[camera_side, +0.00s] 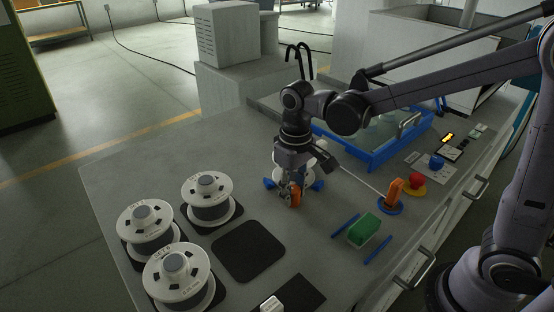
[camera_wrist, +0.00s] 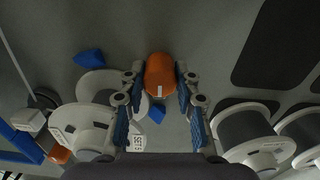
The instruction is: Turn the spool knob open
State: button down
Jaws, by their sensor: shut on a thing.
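An orange knob (camera_side: 295,194) stands low on the bench under my gripper (camera_side: 292,188). In the wrist view the orange knob (camera_wrist: 160,72) sits between the two blue-padded fingers of my gripper (camera_wrist: 160,80), which are shut on it from both sides. A short white mark shows on the knob. A white spool lies close to the knob, partly hidden behind my gripper in the side view; in the wrist view the white spool (camera_wrist: 90,130) is partly covered by a finger. Blue pieces (camera_side: 319,184) flank the spot.
Several white spools (camera_side: 210,192) stand on dark mats at the left. An empty dark mat (camera_side: 248,251) lies in front. To the right are an orange lever (camera_side: 394,191), a red button (camera_side: 416,181) and a green block (camera_side: 363,229). A blue-rimmed tray (camera_side: 373,157) is behind.

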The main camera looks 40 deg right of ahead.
jog(key=shift+n, duration=1)
jog(key=c, duration=1)
grip_release()
